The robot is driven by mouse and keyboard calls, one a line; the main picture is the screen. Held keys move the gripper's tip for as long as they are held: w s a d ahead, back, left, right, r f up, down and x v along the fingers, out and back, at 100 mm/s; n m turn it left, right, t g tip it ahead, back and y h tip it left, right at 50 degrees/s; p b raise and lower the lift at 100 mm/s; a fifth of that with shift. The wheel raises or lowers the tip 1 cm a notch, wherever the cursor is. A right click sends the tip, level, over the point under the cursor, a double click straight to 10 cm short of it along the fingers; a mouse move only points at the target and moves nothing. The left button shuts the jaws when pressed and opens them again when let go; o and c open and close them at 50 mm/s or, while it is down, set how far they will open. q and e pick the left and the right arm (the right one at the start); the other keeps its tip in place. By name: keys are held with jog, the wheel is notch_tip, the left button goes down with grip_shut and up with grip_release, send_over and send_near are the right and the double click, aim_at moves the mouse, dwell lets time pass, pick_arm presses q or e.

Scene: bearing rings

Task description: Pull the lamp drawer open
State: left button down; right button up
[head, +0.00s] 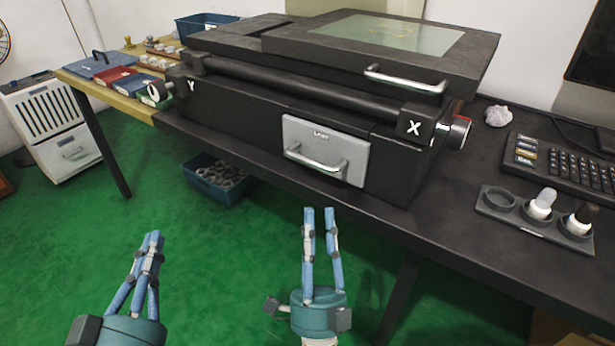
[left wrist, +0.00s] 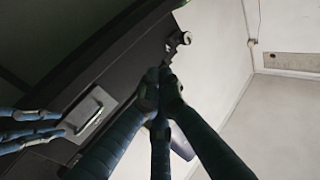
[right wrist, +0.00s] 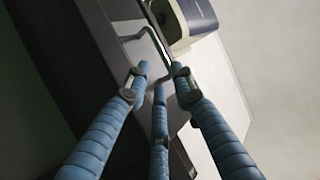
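The lamp drawer (head: 300,135) has a light grey front with a small label and a silver bar handle (head: 318,162). It sits in the front of the black machine and looks shut. My right gripper (head: 319,210) is open and empty, below and in front of the handle, apart from it. In the right wrist view the handle (right wrist: 122,27) and the drawer front (right wrist: 143,58) show beyond my spread fingers. My left gripper (head: 154,236) is shut and empty, further left over the floor. The left wrist view shows the drawer front (left wrist: 92,112) and my right fingers at left.
The machine's black lid (head: 270,42) has its own silver handle (head: 405,80) above the drawer. Knobs marked Y (head: 160,91) and X (head: 458,132) stick out at its sides. A blue bin (head: 215,182) of rings is under the table. A holder (head: 500,215) and keyboard are at right.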

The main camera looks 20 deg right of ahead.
aim_at(314, 165)
jog(key=x, duration=0.9)
jog(key=shift+w, duration=0.15)
jog(key=shift+c, duration=0.5)
grip_shut()
